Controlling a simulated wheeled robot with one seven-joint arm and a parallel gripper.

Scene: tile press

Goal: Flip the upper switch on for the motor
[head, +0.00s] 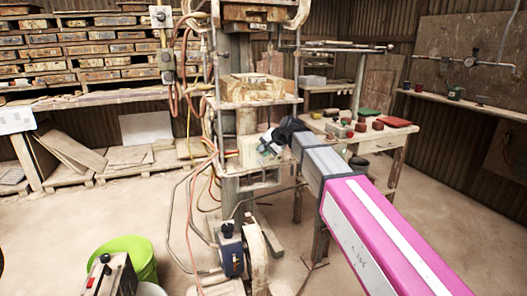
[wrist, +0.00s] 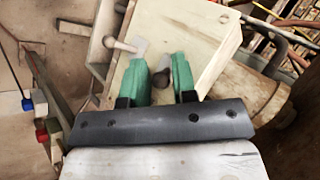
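A pale wooden box (wrist: 205,45) fills the upper middle of the wrist view, and it shows on the press in the head view (head: 249,152). Two switch levers stick out of it. One lever (wrist: 122,45) has a light plate behind it and points left. The other lever, with a dark round knob (wrist: 163,78), lies between my green fingertips. My gripper (wrist: 161,62) is open around that knob, and I cannot tell if it touches it. In the head view my gripper (head: 266,149) is at the box's right side and hides part of it.
The press frame (head: 246,121) stands around the box, with hoses and cables to its left. A blue motor-like unit (head: 230,249) sits low on it. Two grey boxes hang on the upper left post (head: 167,62).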

